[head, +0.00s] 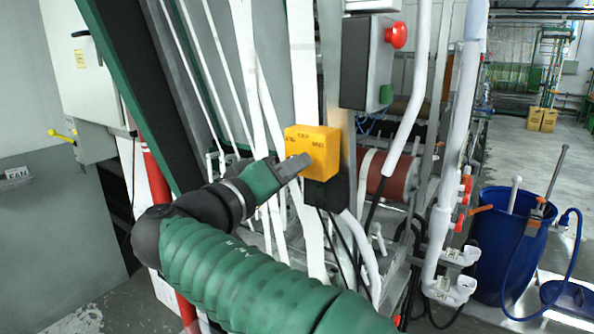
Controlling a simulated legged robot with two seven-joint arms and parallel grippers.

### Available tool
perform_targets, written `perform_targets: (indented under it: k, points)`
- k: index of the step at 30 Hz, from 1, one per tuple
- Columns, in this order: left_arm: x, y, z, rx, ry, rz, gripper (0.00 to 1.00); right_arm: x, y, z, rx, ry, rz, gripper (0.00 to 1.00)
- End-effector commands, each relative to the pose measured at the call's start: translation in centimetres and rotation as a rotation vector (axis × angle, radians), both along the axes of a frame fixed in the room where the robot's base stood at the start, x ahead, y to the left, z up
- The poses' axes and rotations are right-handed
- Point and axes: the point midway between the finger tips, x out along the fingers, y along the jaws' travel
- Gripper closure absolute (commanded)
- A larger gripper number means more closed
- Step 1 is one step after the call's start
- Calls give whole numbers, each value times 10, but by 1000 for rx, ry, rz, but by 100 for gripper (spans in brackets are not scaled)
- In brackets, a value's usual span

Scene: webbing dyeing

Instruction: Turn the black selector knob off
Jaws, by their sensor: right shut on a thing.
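A yellow control box (326,147) with small dark lettering is mounted on a metal upright in the middle of the head view. My right gripper (299,163) reaches it from the left, with its grey fingers at the box's front face. The fingers are shut on the black selector knob, which they and the box edge hide. I cannot make out which way the knob points. My left gripper is not in view.
A grey box (366,65) with a red mushroom button (397,35) hangs above right. White webbing straps and pipes run close around the yellow box. A blue barrel (505,245) with a hose stands at the right. Open floor lies behind it.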

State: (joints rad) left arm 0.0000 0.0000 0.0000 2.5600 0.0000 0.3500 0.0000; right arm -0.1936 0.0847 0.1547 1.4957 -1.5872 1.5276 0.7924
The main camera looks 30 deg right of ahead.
Motion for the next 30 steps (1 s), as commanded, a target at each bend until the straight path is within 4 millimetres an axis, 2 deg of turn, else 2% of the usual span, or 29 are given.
perform_targets:
  k: [3,4,9,16,20,23,30]
  points:
    - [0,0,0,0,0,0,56,2,4,1,-2,-2,13,100]
    - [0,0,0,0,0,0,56,2,4,1,-2,-2,13,67]
    - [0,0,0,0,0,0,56,1,2,0,0,-1,9,48]
    - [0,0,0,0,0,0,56,0,-4,-1,3,-1,4,48]
    - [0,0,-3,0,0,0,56,-1,2,-2,4,-2,6,48]
    - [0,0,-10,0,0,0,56,-7,19,-4,3,-2,8,48]
    - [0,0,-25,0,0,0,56,-32,87,-4,2,0,11,48]
